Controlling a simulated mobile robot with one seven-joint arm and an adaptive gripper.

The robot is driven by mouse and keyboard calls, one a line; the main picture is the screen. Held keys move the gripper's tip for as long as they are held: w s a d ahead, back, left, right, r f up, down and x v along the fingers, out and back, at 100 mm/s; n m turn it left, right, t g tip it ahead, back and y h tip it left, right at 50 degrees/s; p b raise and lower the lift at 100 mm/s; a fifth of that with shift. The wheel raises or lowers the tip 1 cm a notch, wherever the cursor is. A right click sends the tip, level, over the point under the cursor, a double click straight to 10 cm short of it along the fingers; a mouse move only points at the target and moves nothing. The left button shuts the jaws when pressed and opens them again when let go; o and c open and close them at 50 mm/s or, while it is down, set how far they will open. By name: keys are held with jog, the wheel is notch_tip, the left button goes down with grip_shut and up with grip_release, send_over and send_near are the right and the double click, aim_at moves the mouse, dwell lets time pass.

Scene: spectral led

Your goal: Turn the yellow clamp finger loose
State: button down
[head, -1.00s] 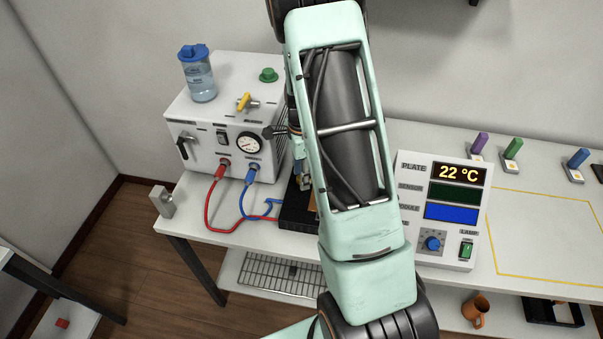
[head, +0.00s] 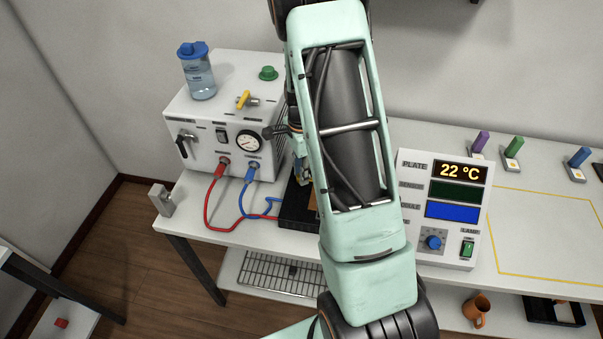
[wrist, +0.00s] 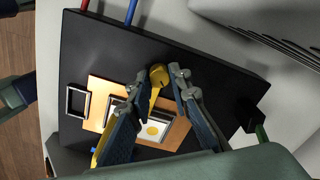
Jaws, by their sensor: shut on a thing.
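The yellow clamp finger (wrist: 157,75) shows in the wrist view, with its round head near the back of a black plate block (wrist: 205,75). Its arm runs down between my fingers toward a framed white tile with a yellow disc (wrist: 153,131) on a copper-coloured plate (wrist: 100,90). My gripper (wrist: 160,82) is shut on the clamp finger, with one fingertip on each side of it. The fingers hide part of its arm. In the head view my own arm hides most of the block (head: 297,212) and the gripper.
A white box with a gauge (head: 220,140) stands left of the block, joined to it by red (head: 208,205) and blue (head: 243,200) hoses. A display panel reading 22 °C (head: 440,210) stands to the right. The yellow-outlined bench area (head: 545,235) is clear.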

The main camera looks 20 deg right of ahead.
jog(key=n+b, duration=0.2)
jog(key=n, duration=0.3)
jog(key=shift+w+f+b, duration=0.1)
jog(key=shift+b, duration=0.2)
jog(key=n+b, duration=0.1)
jog(key=n, duration=0.3)
jog(key=shift+n+b, duration=0.3)
jog(key=shift+b, duration=0.05)
jog(key=n+b, duration=0.1)
jog(key=n, duration=0.3)
jog(key=shift+n, duration=0.3)
jog(key=shift+a+n+b, duration=0.1)
jog(key=shift+n+b, duration=0.3)
jog(key=shift+n, duration=1.8)
jog(key=c, duration=1.8)
grip_release()
jog(key=shift+o, duration=0.2)
